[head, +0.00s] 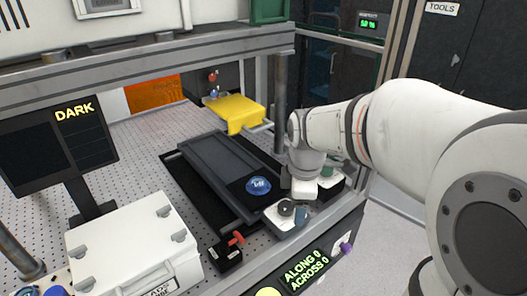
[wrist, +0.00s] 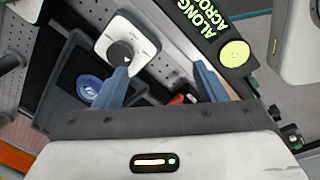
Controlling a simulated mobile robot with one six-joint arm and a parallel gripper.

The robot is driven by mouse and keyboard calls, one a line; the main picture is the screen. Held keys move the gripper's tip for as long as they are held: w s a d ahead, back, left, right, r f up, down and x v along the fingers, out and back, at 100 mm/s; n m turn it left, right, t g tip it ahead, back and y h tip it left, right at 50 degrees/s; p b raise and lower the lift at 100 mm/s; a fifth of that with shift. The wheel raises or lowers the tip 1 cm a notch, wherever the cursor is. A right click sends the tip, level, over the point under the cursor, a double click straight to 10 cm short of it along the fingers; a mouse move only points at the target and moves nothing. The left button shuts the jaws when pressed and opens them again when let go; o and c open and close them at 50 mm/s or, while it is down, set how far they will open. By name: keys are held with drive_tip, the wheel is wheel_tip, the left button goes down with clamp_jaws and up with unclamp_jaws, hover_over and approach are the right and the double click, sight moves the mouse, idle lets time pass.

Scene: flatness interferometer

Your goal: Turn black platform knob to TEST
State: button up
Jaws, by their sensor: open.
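The black platform knob (head: 286,208) sits on a white plate (head: 272,219) at the front of the dark platform (head: 215,160). In the wrist view the knob (wrist: 121,54) shows a small pale pointer mark on its black top; any TEST label is not readable. My gripper (wrist: 160,68) is open, with its two blue fingers apart and nothing seen between them. In the wrist view the knob lies beside the left finger, outside the gap. In the head view a blue finger (head: 302,215) shows just right of the knob; contact cannot be told.
A blue disc (head: 258,186) lies behind the knob. A black box with a red lever (head: 236,239) stands front left, a green knob (head: 327,169) right. A display reading ALONG 0, ACROSS 0 (head: 303,268) and a purple knob (head: 346,248) are on the front edge. A white case (head: 130,240) stands left.

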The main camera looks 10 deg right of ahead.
sight(286, 205)
drive_tip(key=w+n, duration=0.3)
drive_tip(key=n, duration=0.1)
drive_tip(key=w+f+n+g+p, duration=0.1)
drive_tip(key=w+n, duration=0.2)
drive_tip(key=n, duration=0.1)
drive_tip(key=w+f+n+p, duration=0.1)
drive_tip(key=w+n, duration=0.2)
drive_tip(key=n, duration=0.2)
drive_tip(key=shift+a, duration=0.2)
drive_tip(key=shift+w+f+n+p, duration=0.1)
drive_tip(key=shift+f+n+p, duration=0.25)
drive_tip(key=shift+f, duration=0.2)
wheel_tip(286, 205, down, 7)
drive_tip(key=shift+r+p, duration=0.1)
drive_tip(key=shift+p, duration=0.5)
drive_tip(key=shift+c, duration=0.4)
drive_tip(key=c, duration=0.9)
